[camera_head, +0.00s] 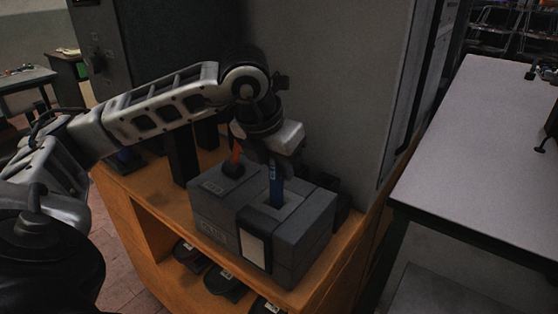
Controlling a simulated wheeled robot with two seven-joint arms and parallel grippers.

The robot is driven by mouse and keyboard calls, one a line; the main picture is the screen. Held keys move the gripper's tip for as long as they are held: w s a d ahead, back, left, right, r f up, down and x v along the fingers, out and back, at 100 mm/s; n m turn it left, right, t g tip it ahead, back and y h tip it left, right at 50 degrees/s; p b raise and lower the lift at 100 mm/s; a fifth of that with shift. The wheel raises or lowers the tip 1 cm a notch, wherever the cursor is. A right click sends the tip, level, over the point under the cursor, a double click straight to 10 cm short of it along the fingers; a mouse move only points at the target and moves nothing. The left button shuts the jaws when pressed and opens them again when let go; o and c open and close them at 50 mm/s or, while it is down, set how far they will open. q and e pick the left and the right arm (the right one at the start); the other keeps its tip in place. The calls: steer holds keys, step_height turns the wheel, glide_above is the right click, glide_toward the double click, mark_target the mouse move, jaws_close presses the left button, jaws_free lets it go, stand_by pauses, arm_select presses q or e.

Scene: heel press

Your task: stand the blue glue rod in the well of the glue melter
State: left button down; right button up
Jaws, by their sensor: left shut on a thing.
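The glue melter (221,218) is a dark grey box standing on an orange shelf unit. The blue glue rod (276,190) is upright over the light-rimmed well (262,209) in the melter's top. My left gripper (276,166) is shut on the rod's upper part, just above the melter. The rod's lower end meets the well opening, and I cannot tell how deep it sits. An orange-red rod (236,155) stands in a round collar on the melter's left part. My right gripper is not in view.
The orange shelf unit (129,204) holds several dark items on its lower level. A tall grey cabinet wall (325,95) rises behind the melter. Dark posts (182,155) stand left of it. A pale table (480,150) is at the right.

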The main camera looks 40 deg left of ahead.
mark_target(279, 180)
arm_select(q)
steer(key=shift+f+b, duration=0.7)
steer(key=shift+f, duration=0.1)
steer(key=shift+f+b, duration=0.85)
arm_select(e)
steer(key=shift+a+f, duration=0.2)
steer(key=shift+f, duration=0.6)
arm_select(q)
steer(key=c, duration=1.2)
jaws_free()
steer(key=shift+c, duration=0.2)
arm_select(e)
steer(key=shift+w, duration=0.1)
